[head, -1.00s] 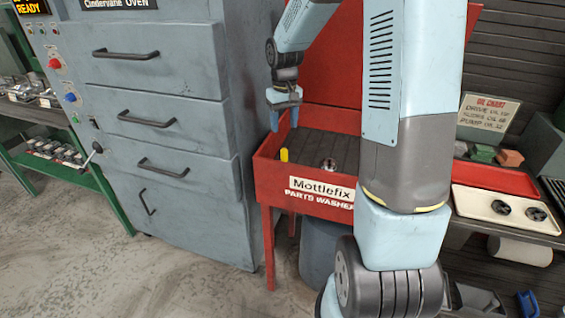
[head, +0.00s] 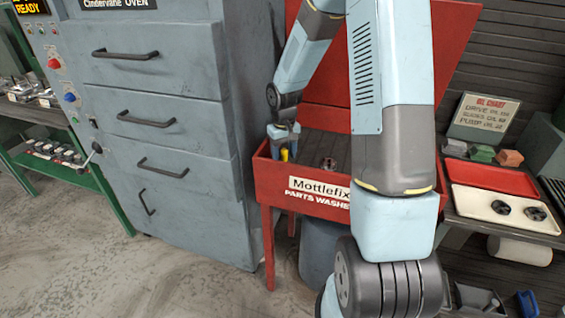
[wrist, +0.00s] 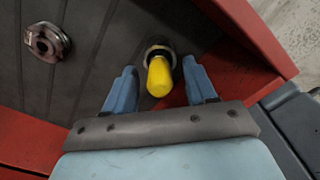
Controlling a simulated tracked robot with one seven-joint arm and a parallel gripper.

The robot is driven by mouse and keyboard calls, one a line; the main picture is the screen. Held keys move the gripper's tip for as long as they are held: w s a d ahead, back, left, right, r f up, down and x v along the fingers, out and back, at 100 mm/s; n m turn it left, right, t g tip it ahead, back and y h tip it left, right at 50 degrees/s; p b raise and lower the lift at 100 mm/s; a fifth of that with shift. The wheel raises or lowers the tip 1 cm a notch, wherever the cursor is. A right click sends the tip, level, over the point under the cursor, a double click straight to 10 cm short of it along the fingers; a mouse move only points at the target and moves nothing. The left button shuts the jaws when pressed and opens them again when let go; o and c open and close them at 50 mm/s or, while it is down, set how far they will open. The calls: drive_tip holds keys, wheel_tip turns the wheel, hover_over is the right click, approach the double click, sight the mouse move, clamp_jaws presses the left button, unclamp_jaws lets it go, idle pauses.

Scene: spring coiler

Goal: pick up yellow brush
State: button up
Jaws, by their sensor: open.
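The yellow brush (head: 284,155) stands in the left part of the red parts washer, close to its left wall. In the wrist view the yellow brush (wrist: 159,76) shows its rounded end toward the camera, with a dark round base behind it. My gripper (head: 283,146) is down at the brush. In the wrist view my gripper (wrist: 160,82) is open, with one blue finger on each side of the brush and a gap visible on both sides. The brush's lower part is partly hidden by its own yellow end.
The red parts washer (head: 276,181) has raised walls around its dark ribbed floor. A round metal part (head: 328,164) lies on that floor to the right; it also shows in the wrist view (wrist: 47,42). A grey oven cabinet (head: 185,120) stands close on the left.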

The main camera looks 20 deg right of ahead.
drive_tip(key=shift+f, duration=0.15)
clamp_jaws()
idle(0.4)
